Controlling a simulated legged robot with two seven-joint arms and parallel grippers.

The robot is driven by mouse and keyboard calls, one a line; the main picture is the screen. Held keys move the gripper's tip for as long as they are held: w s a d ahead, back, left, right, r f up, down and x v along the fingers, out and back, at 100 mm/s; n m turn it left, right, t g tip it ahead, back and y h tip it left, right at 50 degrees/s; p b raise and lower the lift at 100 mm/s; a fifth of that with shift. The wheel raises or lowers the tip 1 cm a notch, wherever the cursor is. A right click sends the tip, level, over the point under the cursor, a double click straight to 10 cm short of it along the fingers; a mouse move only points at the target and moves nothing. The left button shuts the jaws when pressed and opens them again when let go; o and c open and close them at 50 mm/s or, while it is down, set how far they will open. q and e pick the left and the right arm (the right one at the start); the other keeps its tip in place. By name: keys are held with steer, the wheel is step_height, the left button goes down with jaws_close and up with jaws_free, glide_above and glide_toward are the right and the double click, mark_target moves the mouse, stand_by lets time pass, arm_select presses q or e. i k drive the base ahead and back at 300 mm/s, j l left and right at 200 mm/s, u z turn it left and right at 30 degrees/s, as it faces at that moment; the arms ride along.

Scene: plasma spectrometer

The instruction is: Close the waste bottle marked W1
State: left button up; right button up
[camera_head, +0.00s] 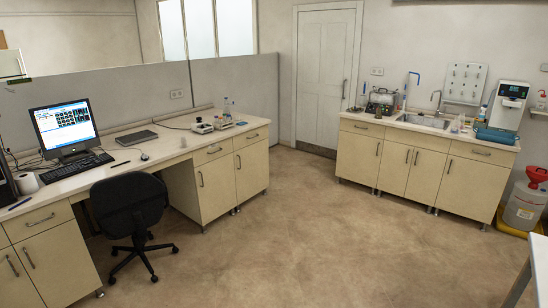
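A large whitish translucent bottle (523,207) stands on the floor at the far right, beside the end of the sink counter. It has a red top (537,175) with a dark part on it. I cannot tell whether this top is open or closed. A label shows on its front, but it is too small to read, so I cannot tell whether it is marked W1. The bottle stands in a yellow tray (508,228). Neither of my grippers is in view.
A sink counter (420,168) stands along the back wall, left of the bottle. A white table edge (539,262) is at the lower right, near the bottle. A desk (125,158) and black chair (130,212) are on the left. The middle floor is clear.

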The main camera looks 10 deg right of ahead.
mark_target(457, 123)
steer(key=i+l+z, duration=0.15)
steer(key=i+z, duration=0.8)
steer(key=i+j+z, duration=0.1)
steer(key=i+z, duration=0.7)
steer(key=i, duration=3.9)
